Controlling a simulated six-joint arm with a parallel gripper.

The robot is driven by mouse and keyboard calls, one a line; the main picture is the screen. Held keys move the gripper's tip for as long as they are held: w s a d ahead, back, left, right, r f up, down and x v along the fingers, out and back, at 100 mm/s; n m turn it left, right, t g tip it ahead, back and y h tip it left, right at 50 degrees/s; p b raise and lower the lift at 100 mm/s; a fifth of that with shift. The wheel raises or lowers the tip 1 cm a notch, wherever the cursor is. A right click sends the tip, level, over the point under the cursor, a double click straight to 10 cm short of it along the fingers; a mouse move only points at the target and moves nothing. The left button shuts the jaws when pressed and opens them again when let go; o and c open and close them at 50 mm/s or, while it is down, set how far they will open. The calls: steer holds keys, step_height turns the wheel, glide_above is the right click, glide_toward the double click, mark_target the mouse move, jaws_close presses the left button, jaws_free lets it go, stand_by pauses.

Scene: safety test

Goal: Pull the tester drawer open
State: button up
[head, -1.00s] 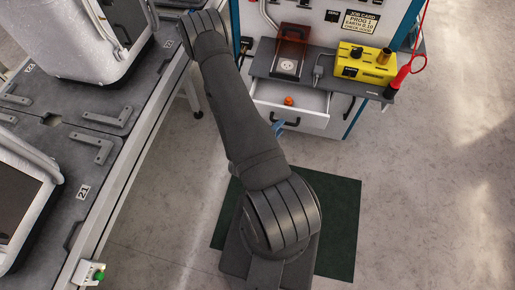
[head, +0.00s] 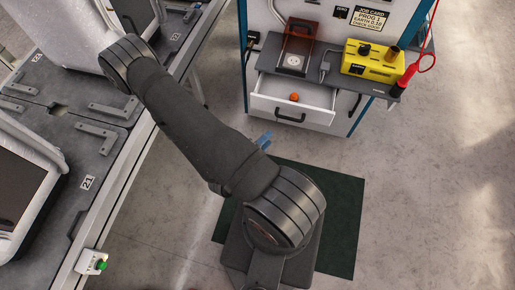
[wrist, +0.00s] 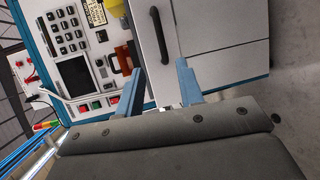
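The tester drawer (head: 315,115) is white and stands pulled out below the dark grey bench shelf. An orange round thing (head: 294,97) lies inside it. Its dark handle (head: 290,117) is on the drawer front. My gripper's blue fingers (head: 263,140) show partly past my arm, apart from the handle, in front and to its left. In the wrist view my gripper (wrist: 160,68) is open and empty. The handle (wrist: 160,35) shows ahead, between the lines of the two fingers and beyond their tips.
A yellow tester (head: 372,62) and a red probe (head: 404,80) with a looped cable stand on the shelf. A reddish-brown cover (head: 299,32) stands open over a socket. A grey conveyor bench (head: 95,130) with white-cased units runs along the left.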

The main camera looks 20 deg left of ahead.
steer(key=shift+v, duration=2.15)
steer(key=shift+w+d, duration=0.1)
steer(key=x, duration=1)
steer(key=shift+v, duration=5.2)
steer(key=x, duration=1.8)
